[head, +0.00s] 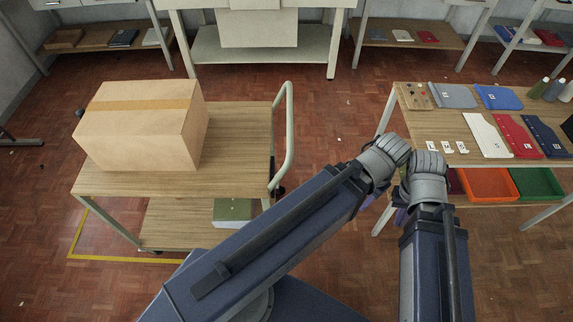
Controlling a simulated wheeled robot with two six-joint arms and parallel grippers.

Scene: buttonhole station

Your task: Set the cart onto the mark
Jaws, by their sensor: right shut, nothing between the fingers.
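The cart (235,180) stands at the left, with two wood-look shelves and a pale push handle (289,140) on its right side. A large taped cardboard box (145,125) rests on its top shelf. The mark is a yellow outline (120,258) on the floor; its left and near lines show beyond the cart's near left corner, and the rest is hidden by the cart and my arm. My right gripper (401,200) is mostly hidden behind the wrists, shut and empty, right of the handle and apart from it. My left gripper is hidden behind its wrist.
At the right, a table (440,125) holds folders and small parts, with an orange bin (487,184) and a green bin (537,184) below. Benches line the back. Floor between cart and table is clear.

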